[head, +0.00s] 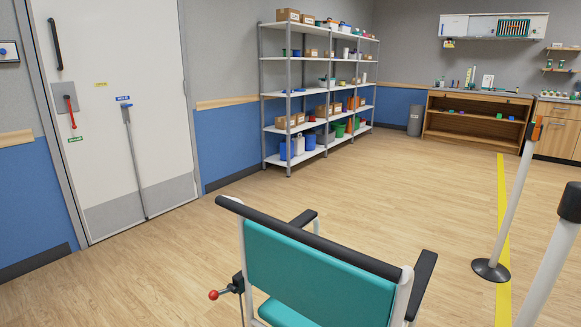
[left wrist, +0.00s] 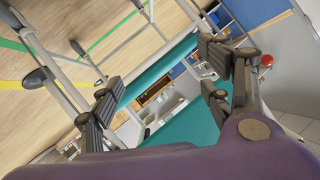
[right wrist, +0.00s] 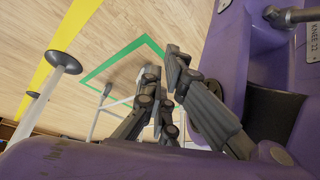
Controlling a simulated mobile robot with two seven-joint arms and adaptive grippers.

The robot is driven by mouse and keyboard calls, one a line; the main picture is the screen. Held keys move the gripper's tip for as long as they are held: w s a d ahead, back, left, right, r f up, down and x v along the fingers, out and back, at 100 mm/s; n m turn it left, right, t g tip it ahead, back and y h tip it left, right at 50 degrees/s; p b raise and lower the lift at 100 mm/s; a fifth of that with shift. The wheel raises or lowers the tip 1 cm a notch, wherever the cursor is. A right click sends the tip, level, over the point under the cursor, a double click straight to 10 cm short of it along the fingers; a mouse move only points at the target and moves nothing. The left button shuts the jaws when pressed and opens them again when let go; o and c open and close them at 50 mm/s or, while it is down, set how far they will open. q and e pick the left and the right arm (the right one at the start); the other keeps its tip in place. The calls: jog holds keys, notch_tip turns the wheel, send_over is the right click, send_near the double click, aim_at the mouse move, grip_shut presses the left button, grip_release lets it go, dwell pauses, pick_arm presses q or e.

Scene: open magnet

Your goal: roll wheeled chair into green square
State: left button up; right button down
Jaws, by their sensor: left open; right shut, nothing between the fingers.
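The wheeled chair (head: 320,270) stands at the bottom of the head view, seen from behind, with a teal back, black top bar and black armrests. Its wheels are out of that view. In the left wrist view, its teal panel (left wrist: 155,80) shows beyond and between the fingers of my open left gripper (left wrist: 162,75); I cannot tell whether they touch it. My right gripper (right wrist: 163,68) is shut and empty, with pale chair-like tubing beyond it. Green floor tape, part of the green square, shows in the right wrist view (right wrist: 112,62) and left wrist view (left wrist: 115,35). Neither gripper shows in the head view.
A barrier post (head: 510,205) on a round base stands right of the chair by a yellow floor line (head: 502,180), with another post (head: 550,265) nearer. A white door (head: 110,100) is at left; shelves (head: 290,92) stand behind. Floor beyond the chair is clear.

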pick_arm(q)
jog(key=s+a+r+n+g+y+p, duration=0.1)
jog(key=s+a+r+n+p, duration=0.1)
jog(key=s+r+p, duration=0.4)
jog(key=s+a+r+n+g+y+p, duration=0.1)
jog(key=s+r+p, duration=0.6)
jog(key=s, duration=0.8)
jog(key=s+a+r+n+g+p, duration=0.2)
jog(key=s+a+r+n+p, duration=0.2)
jog(key=s+p, duration=0.6)
notch_tip(320, 180, up, 3)
jog(key=shift+s+a+f+n+g+y+p, duration=0.25)
jog(key=shift+a+n+y+p, duration=0.2)
jog(key=shift+n, duration=0.35)
pick_arm(e)
jog(key=w+r+t, duration=0.1)
jog(key=w+r, duration=0.4)
jog(key=r, duration=0.8)
jog(key=w+r+t, duration=0.2)
jog(key=w+r, duration=0.3)
jog(key=r, duration=0.9)
jog(key=shift+w+a, duration=0.15)
jog(key=shift+a, duration=0.2)
pick_arm(q)
jog(key=shift+w+r, duration=0.1)
